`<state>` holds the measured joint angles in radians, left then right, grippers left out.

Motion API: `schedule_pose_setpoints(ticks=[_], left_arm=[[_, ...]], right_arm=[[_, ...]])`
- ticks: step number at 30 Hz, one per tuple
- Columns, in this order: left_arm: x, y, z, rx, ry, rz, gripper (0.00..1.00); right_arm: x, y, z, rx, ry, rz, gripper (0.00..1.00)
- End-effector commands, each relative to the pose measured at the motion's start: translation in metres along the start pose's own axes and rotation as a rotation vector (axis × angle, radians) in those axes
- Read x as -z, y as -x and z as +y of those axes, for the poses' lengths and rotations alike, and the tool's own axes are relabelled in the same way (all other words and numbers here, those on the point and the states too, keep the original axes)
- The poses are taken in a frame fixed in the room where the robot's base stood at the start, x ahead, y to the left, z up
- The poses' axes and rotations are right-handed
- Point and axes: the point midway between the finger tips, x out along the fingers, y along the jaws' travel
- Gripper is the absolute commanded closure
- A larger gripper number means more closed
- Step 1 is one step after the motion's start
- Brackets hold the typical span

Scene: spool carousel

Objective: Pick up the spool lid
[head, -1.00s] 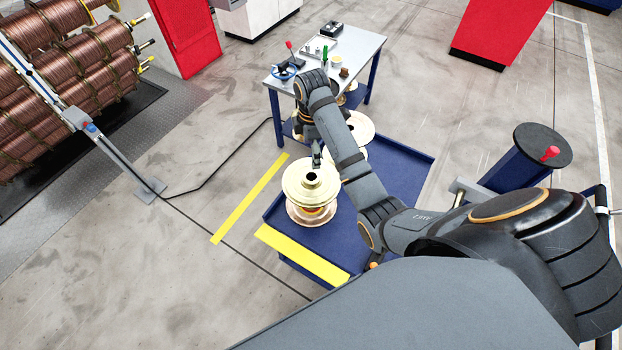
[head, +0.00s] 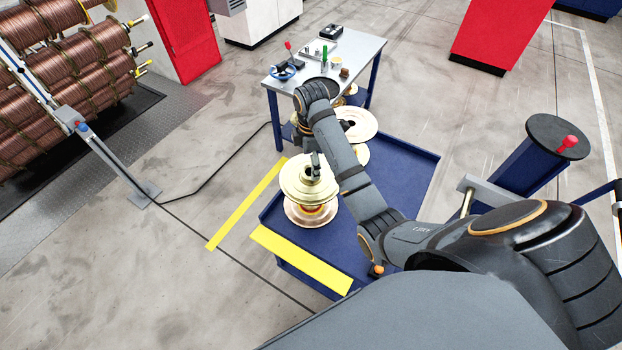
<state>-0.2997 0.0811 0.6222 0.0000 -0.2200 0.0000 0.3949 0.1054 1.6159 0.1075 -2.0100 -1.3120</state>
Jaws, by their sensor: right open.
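The spool lid (head: 300,191) is a pale gold disc with a raised hub at its middle. It sits on top of a spool (head: 306,217) at the near left corner of the blue cart (head: 392,235). My right gripper (head: 315,170) points down at the lid's hub and hides part of it. Its jaws are open, though the fingers look small here and I cannot tell whether they touch the hub. My left gripper is not in view.
More gold spool discs (head: 358,123) stand behind my right arm at the cart's far end. A workbench (head: 350,50) with small tools stands beyond the cart. A dark round-topped post (head: 540,135) with a red knob is to the right. Copper spools (head: 60,90) fill the far left.

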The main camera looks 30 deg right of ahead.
Motion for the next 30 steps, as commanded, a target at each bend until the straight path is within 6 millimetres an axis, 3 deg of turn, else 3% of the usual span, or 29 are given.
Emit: schedule_pose_setpoints(ticks=[1, 5, 13, 30], left_arm=[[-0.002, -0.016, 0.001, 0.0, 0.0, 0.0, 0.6], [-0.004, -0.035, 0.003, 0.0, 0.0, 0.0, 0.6], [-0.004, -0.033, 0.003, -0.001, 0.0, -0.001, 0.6], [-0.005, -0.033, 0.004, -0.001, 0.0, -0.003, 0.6]], right_arm=[[0.001, -0.018, -0.001, 0.001, 0.0, 0.0, 0.19], [0.001, -0.039, -0.002, 0.0, 0.0, 0.0, 0.19], [0.001, -0.038, -0.002, 0.0, 0.0, 0.0, 0.2], [0.001, -0.039, -0.002, 0.001, 0.0, 0.0, 0.98]])
